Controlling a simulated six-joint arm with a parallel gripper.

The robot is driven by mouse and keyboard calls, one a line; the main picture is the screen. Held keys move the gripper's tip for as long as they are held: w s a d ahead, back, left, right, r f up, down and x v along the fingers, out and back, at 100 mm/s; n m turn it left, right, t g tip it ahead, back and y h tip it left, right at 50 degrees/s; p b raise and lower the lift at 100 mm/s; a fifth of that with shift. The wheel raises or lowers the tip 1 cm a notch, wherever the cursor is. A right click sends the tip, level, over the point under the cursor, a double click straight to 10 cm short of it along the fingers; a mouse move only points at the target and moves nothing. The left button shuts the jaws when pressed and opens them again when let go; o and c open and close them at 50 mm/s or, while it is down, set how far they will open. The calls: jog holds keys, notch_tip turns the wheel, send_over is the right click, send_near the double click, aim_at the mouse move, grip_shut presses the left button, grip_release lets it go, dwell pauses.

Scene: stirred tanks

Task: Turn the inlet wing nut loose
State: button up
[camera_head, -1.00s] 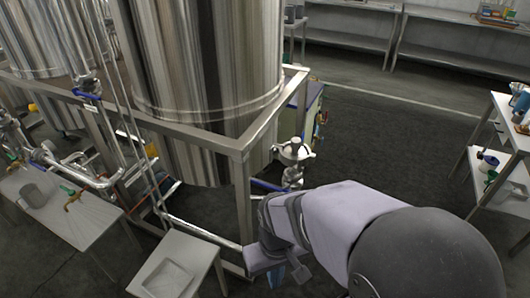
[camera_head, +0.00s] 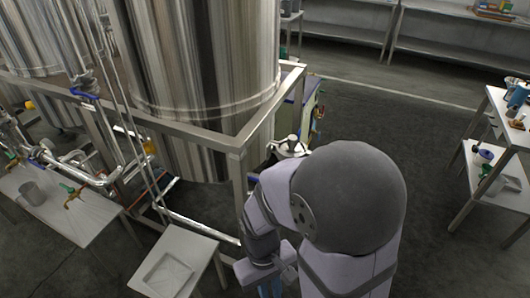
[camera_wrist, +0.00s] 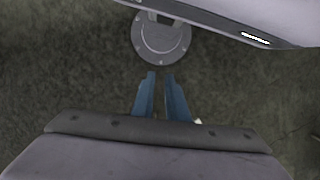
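I cannot make out the inlet wing nut for certain in either view. In the head view a shiny metal fitting (camera_head: 287,147) with a domed top stands beside the right corner of the tank frame, its lower part hidden by my arm. My gripper (camera_head: 270,289) is low at the bottom edge of the head view, pointing down, well below and in front of that fitting. In the wrist view the blue fingers of my gripper (camera_wrist: 160,76) are apart, with bare dark floor between them and nothing held.
A large steel tank (camera_head: 205,75) stands in a metal frame (camera_head: 190,131). Pipes and valves (camera_head: 88,170) run at the left. A small table with a tray (camera_head: 205,245) is left of my gripper. A shelf (camera_head: 498,150) stands right.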

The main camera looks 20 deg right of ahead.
jog(key=s+a+f+g+p, duration=0.2)
jog(key=s+a+f+g, duration=0.1)
jog(key=f, duration=0.2)
jog(key=w+a+f+m+t+p, duration=0.2)
jog(key=w+a+f, duration=0.3)
jog(key=w+f, duration=0.25)
jog(key=w+f+m+t, duration=0.2)
jog(key=w+f+t, duration=0.25)
jog(key=w, duration=0.35)
jog(key=m+t+h, duration=0.6)
jog(key=t+h, duration=0.6)
jog(key=h, duration=0.1)
send_near(267, 153)
jog(key=shift+p+x, duration=1.35)
jog(key=shift+x, duration=2.9)
